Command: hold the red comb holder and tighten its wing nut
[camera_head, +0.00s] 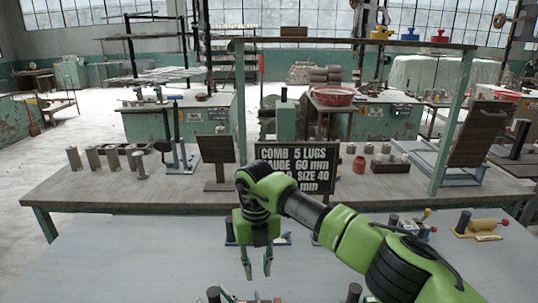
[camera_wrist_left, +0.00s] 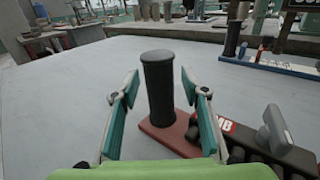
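The red comb holder's base (camera_wrist_left: 168,138) lies on the grey table in the left wrist view, with an upright black handle (camera_wrist_left: 158,90) and a dark bar lettered "MB". A grey wing-shaped piece, apparently the wing nut (camera_wrist_left: 275,128), stands on the bar. My left gripper (camera_wrist_left: 160,84) is open, its teal fingers on either side of the handle; the right finger is nearer it. In the head view a teal finger (camera_head: 228,295) shows beside the handle top (camera_head: 213,294); the rest is cut off below. My right gripper (camera_head: 257,270) points down, open and empty, above the table.
A blue-based tool (camera_head: 231,238) stands behind the right gripper, partly hidden. Another black handle (camera_head: 354,292) stands at the front, and a yellow tool (camera_head: 480,228) at the right. A sign (camera_head: 295,168) reads "COMB 5 LUGS". The table's left side is clear.

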